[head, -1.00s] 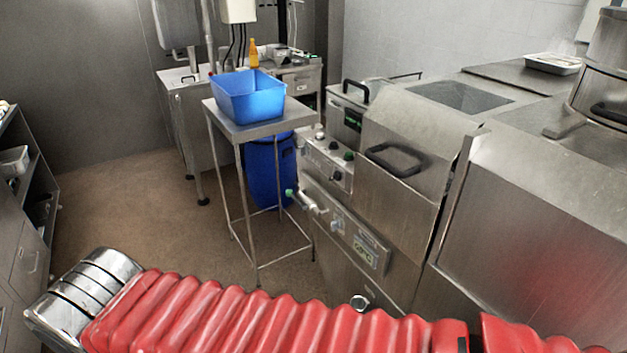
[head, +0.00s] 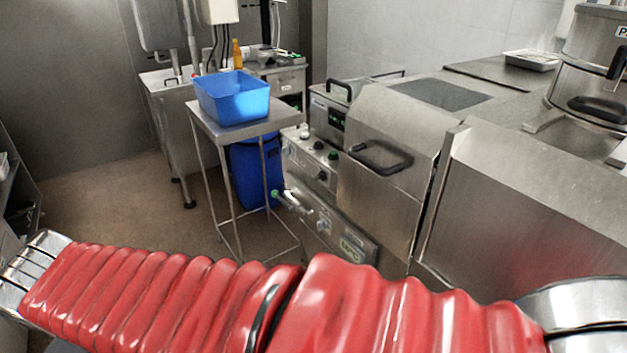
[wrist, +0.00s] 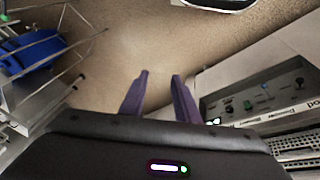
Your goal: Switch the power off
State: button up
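In the wrist view, my gripper (wrist: 160,75) shows two purple fingers with a clear gap between them and nothing in the gap. It points over bare floor. To its right is a grey control panel (wrist: 255,101) with several small knobs and a dark lever-like switch (wrist: 299,83). A partly cut-off label beginning "po" (wrist: 311,104) sits at the right edge. I cannot tell which control is the power switch or its setting. The fingers are apart from the panel. In the head view, a steel machine (head: 385,170) carries a knob panel (head: 311,160); my gripper is not visible there.
A steel side table (head: 228,130) holds a blue tub (head: 232,98), with a blue bin (head: 257,172) beneath. A green-ended valve handle (head: 290,201) sticks out from the machine. Brown floor (head: 100,195) is open at left; dark shelving (head: 18,195) stands at the left edge.

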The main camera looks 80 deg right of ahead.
jog(key=s+d+f+g+h, duration=0.1)
jog(key=d+g+h, duration=0.25)
jog(key=d, duration=0.85)
jog(key=n+g+h, duration=0.1)
jog(key=g+h, duration=0.7)
jog(key=g, duration=0.3)
send_near(317, 178)
jog(key=shift+y, duration=0.25)
jog(key=v, duration=0.5)
jog(key=shift+w+d, duration=0.25)
jog(key=shift+w, duration=0.05)
jog(key=x, duration=1.4)
jog(key=shift+s+a+r, duration=0.1)
jog(key=shift+a+r, duration=0.05)
jog(key=shift+c, duration=0.5)
grip_shut()
